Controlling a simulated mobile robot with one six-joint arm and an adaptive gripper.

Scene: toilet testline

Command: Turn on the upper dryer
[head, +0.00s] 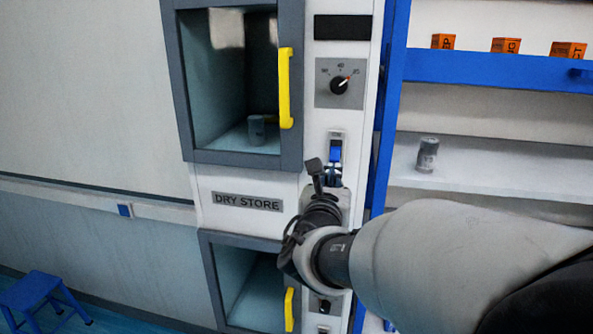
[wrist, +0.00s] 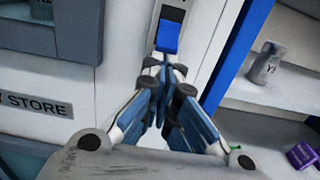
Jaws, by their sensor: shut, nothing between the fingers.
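The upper dryer (head: 240,80) is a grey-framed glass-fronted cabinet with a yellow handle (head: 285,88), and its door looks shut. On the panel at its right are a dial knob (head: 339,85) and a blue rocker switch (head: 335,151). The blue switch also shows in the wrist view (wrist: 168,36). My gripper (wrist: 163,68) is shut and empty, its fingertips just below the blue switch. I cannot tell whether they touch the panel. In the head view my gripper (head: 332,176) is partly hidden by my own wrist.
A lower cabinet (head: 250,285) with a yellow handle sits under the DRY STORE label (head: 247,202). At the right a blue-framed shelf (head: 480,68) holds orange boxes (head: 506,45) and a grey canister (head: 427,155). A blue stool (head: 42,292) stands at the lower left.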

